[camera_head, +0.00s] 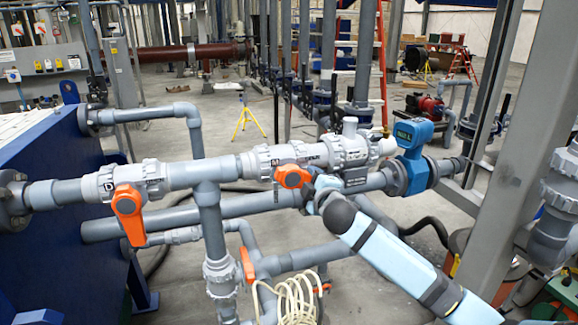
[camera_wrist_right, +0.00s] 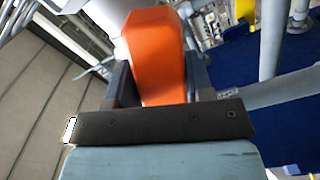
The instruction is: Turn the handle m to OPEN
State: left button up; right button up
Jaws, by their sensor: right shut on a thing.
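The orange handle m (camera_head: 292,177) sits on the grey valve marked M (camera_head: 262,162) in the upper pipe. Its round hub faces me, and its right end is hidden behind my right gripper (camera_head: 312,192). My right gripper is shut on the handle, reaching in from the lower right. In the right wrist view the orange handle (camera_wrist_right: 157,45) stands between the two dark fingers. My left gripper is not in view.
A second orange handle (camera_head: 128,214) hangs down across the valve marked D at left. A blue meter (camera_head: 412,150) is on the pipe at right. Grey pipes run below, with a coiled hose (camera_head: 292,302). A steel column (camera_head: 510,150) stands at right.

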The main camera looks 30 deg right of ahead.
aim_at(307, 162)
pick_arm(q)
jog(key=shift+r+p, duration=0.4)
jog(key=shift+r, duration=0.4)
pick_arm(e)
jog(key=shift+d+r+n, duration=0.25)
jog(key=shift+r+n, duration=0.25)
jog(key=shift+r, duration=0.35)
jog(key=r+n+p, duration=0.1)
jog(key=n+p, duration=0.1)
jog(key=p, duration=0.1)
jog(key=shift+r, duration=0.3)
jog(key=shift+r+n+p, duration=0.1)
jog(key=shift+n+p, duration=0.35)
jog(key=shift+n, duration=0.35)
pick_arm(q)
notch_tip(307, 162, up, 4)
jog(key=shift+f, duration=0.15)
pick_arm(e)
jog(key=o, duration=1)
jog(key=shift+c, duration=0.2)
jog(key=shift+o, duration=0.4)
jog(key=shift+a, duration=0.15)
jog(key=shift+s+f, duration=0.2)
jog(key=shift+f, duration=0.15)
jog(key=v, duration=0.6)
jog(key=shift+s, duration=0.35)
